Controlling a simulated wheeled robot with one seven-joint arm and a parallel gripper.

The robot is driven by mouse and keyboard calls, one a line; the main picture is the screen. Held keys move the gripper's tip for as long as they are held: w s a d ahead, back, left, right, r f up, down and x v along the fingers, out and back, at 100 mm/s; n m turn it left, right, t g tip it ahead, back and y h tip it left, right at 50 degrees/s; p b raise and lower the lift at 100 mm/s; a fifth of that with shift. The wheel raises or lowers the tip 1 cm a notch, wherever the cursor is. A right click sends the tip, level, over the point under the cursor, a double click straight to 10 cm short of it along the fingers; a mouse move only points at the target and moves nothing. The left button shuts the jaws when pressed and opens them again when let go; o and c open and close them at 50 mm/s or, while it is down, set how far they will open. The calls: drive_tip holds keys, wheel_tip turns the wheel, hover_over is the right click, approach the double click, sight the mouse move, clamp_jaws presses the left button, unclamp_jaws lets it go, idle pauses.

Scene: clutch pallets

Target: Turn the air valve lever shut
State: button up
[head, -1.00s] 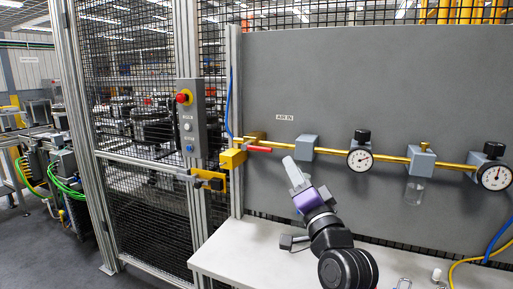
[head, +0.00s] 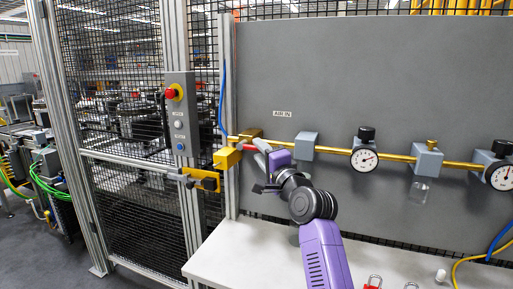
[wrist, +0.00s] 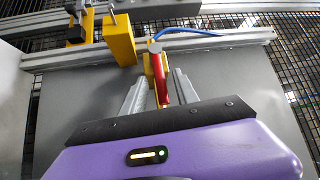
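The air valve's red lever (head: 243,147) shows only in part in the head view, beside the brass valve body (head: 249,134) under the "AIR IN" label; my gripper hides the rest. In the wrist view the red lever (wrist: 160,82) points from the brass fitting toward my palm. My gripper (head: 260,152) is at the lever. In the wrist view its two grey fingers (wrist: 158,88) stand apart, one on each side of the lever, with gaps visible. I cannot tell whether either finger touches it.
A yellow block (head: 227,158) and a yellow gate latch (head: 202,180) are left of the valve. A control box with a red button (head: 173,94) is on the post. Gauges (head: 364,159) line the brass pipe to the right. The bench (head: 235,255) below holds a red padlock (head: 373,282).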

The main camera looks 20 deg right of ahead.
drive_tip(key=shift+x, duration=1.3)
clamp_jaws()
idle(0.5)
